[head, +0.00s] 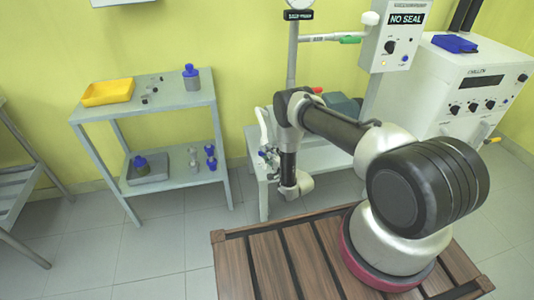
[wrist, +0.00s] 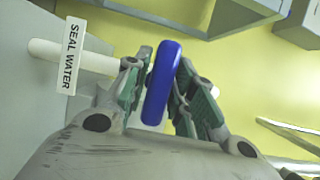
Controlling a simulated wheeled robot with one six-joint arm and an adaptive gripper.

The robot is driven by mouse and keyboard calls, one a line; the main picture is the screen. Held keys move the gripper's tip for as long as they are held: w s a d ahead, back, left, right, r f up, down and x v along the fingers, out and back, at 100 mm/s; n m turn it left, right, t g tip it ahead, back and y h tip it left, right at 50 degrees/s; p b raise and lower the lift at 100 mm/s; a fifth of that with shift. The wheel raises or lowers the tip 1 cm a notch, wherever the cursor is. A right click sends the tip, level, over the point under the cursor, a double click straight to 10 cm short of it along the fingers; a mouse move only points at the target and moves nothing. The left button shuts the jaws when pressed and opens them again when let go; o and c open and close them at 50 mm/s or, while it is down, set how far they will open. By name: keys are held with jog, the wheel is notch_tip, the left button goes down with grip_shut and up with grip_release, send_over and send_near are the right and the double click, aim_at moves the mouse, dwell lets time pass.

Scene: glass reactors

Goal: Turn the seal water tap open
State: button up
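The seal water tap shows in the wrist view as an upright blue handle (wrist: 162,85) on a white pipe (wrist: 75,56). A tag (wrist: 73,56) reading "SEAL WATER" hangs on the pipe to its left. My gripper (wrist: 164,75) has one finger on each side of the handle, and both fingertips appear to touch it. The handle stands slightly tilted, its top to the right. In the head view, my gripper (head: 268,156) is low beside the pale bench, and the blue handle cannot be made out there. A panel (head: 393,35) reads "NO SEAL".
A grey shelf (head: 180,104) holding a yellow tray (head: 107,92) and a blue-capped bottle (head: 191,77) stands left. The chiller (head: 470,85) is right. A green-handled valve (head: 350,40) and a red handle (head: 317,90) are near my arm. Floor is free between shelf and bench.

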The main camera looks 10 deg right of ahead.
jog(key=shift+n, duration=0.4)
jog(key=n+g+h, duration=0.1)
jog(key=n, duration=0.2)
jog(key=n+g+h, duration=0.1)
jog(key=n, duration=0.2)
jog(key=shift+h, duration=0.3)
jog(key=n+h, duration=0.2)
jog(key=n, duration=0.1)
jog(key=shift+g, duration=0.4)
jog(key=shift+n+h, duration=0.8)
jog(key=shift+n, duration=0.7)
jog(key=o, duration=0.9)
